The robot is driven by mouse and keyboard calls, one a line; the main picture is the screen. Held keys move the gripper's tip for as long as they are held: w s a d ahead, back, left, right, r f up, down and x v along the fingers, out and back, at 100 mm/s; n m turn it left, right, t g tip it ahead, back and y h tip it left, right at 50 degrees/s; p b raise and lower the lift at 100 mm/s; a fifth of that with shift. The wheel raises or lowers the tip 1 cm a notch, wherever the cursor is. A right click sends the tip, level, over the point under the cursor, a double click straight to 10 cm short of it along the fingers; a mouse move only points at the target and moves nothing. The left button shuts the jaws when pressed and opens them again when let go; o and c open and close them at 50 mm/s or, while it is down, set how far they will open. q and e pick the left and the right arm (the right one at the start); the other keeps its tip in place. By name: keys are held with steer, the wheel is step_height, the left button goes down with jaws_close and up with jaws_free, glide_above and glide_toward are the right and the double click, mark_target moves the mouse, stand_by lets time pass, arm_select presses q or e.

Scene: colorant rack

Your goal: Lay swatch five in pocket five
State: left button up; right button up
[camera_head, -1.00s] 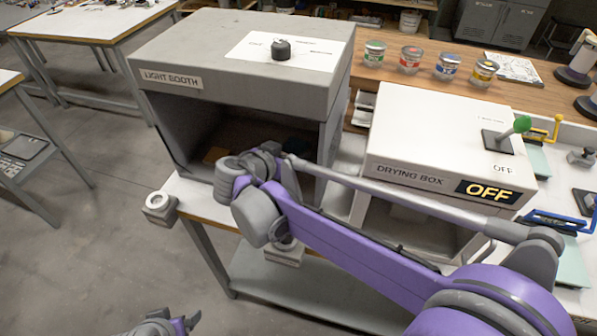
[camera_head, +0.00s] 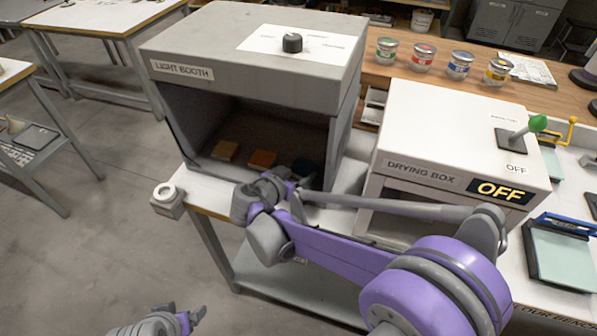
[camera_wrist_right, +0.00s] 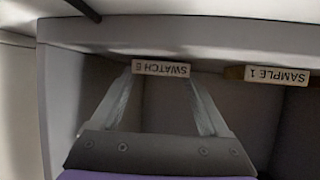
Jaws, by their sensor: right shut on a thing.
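My right gripper (camera_wrist_right: 161,88) is shut on a small pale block, the swatch (camera_wrist_right: 161,68), in the right wrist view. Its label is upside down and reads SWATCH with a last character that looks like a 5. A block labelled SAMPLE 1 (camera_wrist_right: 277,75) is to its right, apart from it. In the head view my right arm reaches to the front of the light booth (camera_head: 250,80), and its fingers and swatch are hidden or too small to tell. My left gripper (camera_head: 187,321) is at the bottom edge, its jaws unclear. I cannot make out pocket five.
A white ring-topped fixture (camera_head: 168,198) sits at the booth's left front corner.

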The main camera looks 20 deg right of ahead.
arm_select(q)
steer(key=shift+f, duration=0.1)
arm_select(e)
steer(key=shift+f, duration=0.15)
